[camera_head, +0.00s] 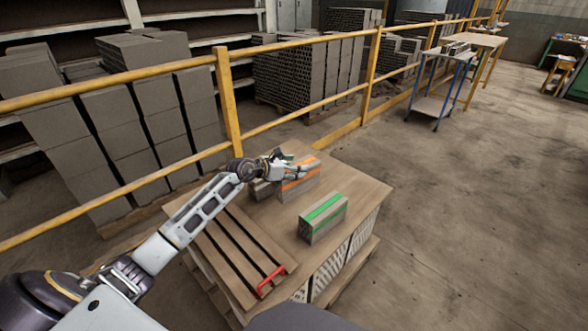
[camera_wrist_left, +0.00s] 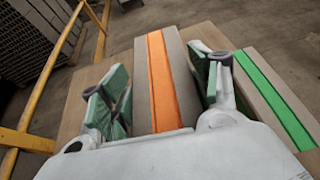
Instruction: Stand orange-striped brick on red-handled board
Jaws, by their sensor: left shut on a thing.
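The orange-striped brick (camera_head: 300,184) is a grey block with an orange band along its top, at the far part of the wooden table. My left gripper (camera_head: 290,172) is over it, with its fingers on either side. In the left wrist view the brick (camera_wrist_left: 166,80) lies between the green-padded fingers of the left gripper (camera_wrist_left: 160,90), which is shut on it. I cannot tell whether its underside touches the table. The red-handled board (camera_head: 232,246) is slatted wood with dark gaps, lying at the table's near left; its red handle (camera_head: 270,281) is at the near end. My right gripper is out of view.
A green-striped brick (camera_head: 323,218) stands right of the orange-striped one; it also shows in the left wrist view (camera_wrist_left: 268,95). A plain grey brick (camera_head: 261,189) is partly hidden by my left arm. A yellow railing (camera_head: 228,95) runs behind the table (camera_head: 362,186).

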